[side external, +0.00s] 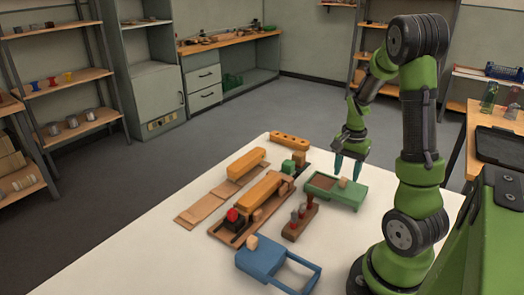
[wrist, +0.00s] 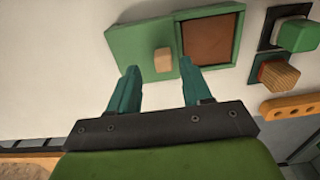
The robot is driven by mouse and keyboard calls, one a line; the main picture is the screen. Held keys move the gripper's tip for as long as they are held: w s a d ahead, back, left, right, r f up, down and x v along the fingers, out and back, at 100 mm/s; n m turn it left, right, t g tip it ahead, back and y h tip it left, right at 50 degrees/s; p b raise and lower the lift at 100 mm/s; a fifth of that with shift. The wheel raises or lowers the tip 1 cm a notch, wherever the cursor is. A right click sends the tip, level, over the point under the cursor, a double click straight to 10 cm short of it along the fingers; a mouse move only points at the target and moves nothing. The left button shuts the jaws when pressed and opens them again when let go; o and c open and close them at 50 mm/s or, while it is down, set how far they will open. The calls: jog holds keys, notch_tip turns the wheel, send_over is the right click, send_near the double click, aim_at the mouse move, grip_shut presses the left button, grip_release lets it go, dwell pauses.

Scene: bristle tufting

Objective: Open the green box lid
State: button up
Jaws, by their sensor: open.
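The green box (side external: 318,192) is on the white table, and its brown inside shows from above. It also shows in the wrist view (wrist: 237,42). Its flat green lid (wrist: 125,45) lies to one side of the opening, at the left in the wrist view, leaving the brown inside uncovered. A pale wooden knob (wrist: 162,60) stands on the lid. My gripper (side external: 346,175) is open and empty, pointing down just above the lid; in the wrist view its teal fingertips (wrist: 160,72) are spread on either side of the knob, apart from it.
A blue box (side external: 260,258) is at the table's front. A dark rack (side external: 300,222) with small pegs stands left of the green box. Orange bars (side external: 247,163) on wooden boards and a red knob (side external: 232,215) are further left. The left front of the table is clear.

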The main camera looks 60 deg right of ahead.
aim_at(345, 178)
notch_tip(345, 178, up, 15)
jog(key=shift+f, duration=0.15)
jog(key=w+a+n+t, duration=0.45)
jog(key=a+n, duration=0.25)
jog(key=a, duration=0.5)
jog(key=a+r+n+t+y, duration=0.1)
jog(key=a+n, duration=0.2)
jog(key=a, duration=0.5)
jog(key=s+a+r+n+t+y, duration=0.1)
jog(key=a+n, duration=0.3)
jog(key=a, duration=0.5)
jog(key=shift+s+a+t, duration=0.15)
jog(key=shift+s+t, duration=0.15)
jog(key=shift+t, duration=0.05)
